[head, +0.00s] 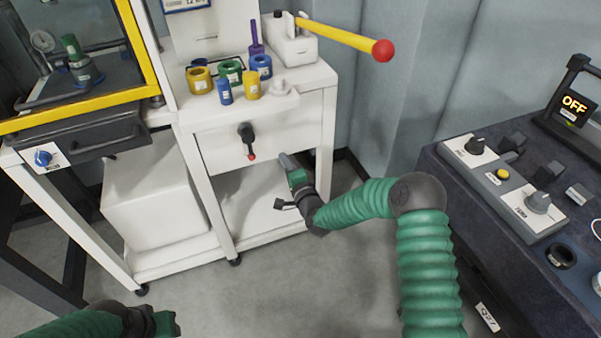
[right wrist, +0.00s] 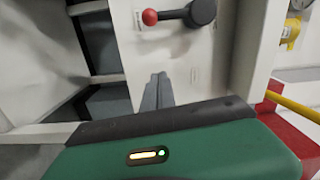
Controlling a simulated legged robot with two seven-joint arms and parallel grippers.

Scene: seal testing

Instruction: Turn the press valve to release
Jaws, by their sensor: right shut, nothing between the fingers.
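The press valve (head: 246,134) is a black lever with a red knob on the white front panel of the cart. Its handle hangs down in the head view, with the knob at the lower end. My right gripper (head: 284,160) is shut and empty, below and to the right of the knob, apart from it. In the right wrist view the valve (right wrist: 201,12) is at the top, and the shut fingertips (right wrist: 158,78) are below it. My left gripper (head: 166,323) shows partly at the bottom left; its jaws are not clear.
The white cart (head: 310,80) holds several coloured cylinders and a press with a long yellow handle (head: 335,36) ending in a red ball. A yellow-framed cabinet (head: 145,65) stands left. A dark bench (head: 480,230) with knobs and an OFF display (head: 573,104) stands right.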

